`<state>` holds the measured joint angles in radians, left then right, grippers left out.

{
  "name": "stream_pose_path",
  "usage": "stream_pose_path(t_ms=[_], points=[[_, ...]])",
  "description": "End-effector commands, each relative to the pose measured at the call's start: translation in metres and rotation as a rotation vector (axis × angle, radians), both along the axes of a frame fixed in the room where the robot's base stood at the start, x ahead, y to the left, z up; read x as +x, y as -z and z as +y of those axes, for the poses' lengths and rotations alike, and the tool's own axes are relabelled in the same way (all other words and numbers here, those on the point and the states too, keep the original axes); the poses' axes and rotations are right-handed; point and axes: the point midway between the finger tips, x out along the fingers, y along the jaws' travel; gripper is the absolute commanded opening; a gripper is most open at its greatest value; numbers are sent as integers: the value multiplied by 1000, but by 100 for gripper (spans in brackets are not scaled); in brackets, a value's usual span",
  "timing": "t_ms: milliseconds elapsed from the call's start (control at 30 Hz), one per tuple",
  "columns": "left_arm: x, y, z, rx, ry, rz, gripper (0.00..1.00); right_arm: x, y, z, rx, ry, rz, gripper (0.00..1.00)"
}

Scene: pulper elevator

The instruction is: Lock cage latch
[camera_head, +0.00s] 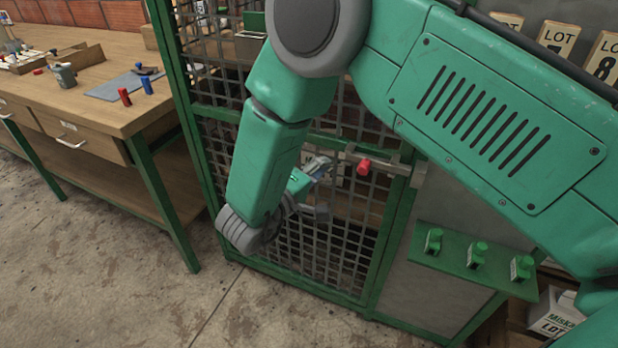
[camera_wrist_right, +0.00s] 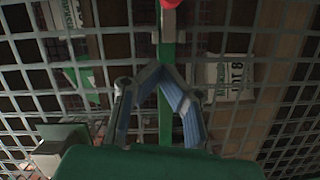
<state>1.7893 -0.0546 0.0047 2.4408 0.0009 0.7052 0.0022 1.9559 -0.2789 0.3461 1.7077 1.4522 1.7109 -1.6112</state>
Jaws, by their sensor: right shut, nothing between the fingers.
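The cage latch (camera_head: 385,163) is a grey bar across the mesh door's right edge, with a red knob (camera_head: 364,166) on it. My right gripper (camera_head: 322,168) is shut and empty, left of the knob and apart from it in the head view. In the right wrist view, its blue-padded fingers (camera_wrist_right: 163,72) converge in front of the mesh and a green upright. My left gripper is not in view.
The green-framed mesh cage (camera_head: 385,238) stands ahead. A shelf (camera_head: 453,262) with several small green items is to its right. A wooden workbench (camera_head: 110,60) with tools stands left. Open concrete floor (camera_head: 120,270) lies in front. My right arm covers part of the door.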

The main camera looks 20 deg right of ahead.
Motion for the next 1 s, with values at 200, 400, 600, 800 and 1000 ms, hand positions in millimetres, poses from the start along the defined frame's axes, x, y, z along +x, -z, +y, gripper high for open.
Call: stream_pose_path(t_ms=[200, 400, 600, 800, 1000], points=[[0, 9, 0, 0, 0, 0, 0, 8, 5, -36, -3, 0, 5, 0], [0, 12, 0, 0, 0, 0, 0, -10, 9, -50, -2, -2, 1, 0], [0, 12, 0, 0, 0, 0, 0, -15, 10, -55, -2, -2, 0, 0], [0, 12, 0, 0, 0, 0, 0, -15, 10, -54, -1, -2, -1, 0], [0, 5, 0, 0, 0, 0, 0, -15, 9, -68, -1, 1, 1, 0]])
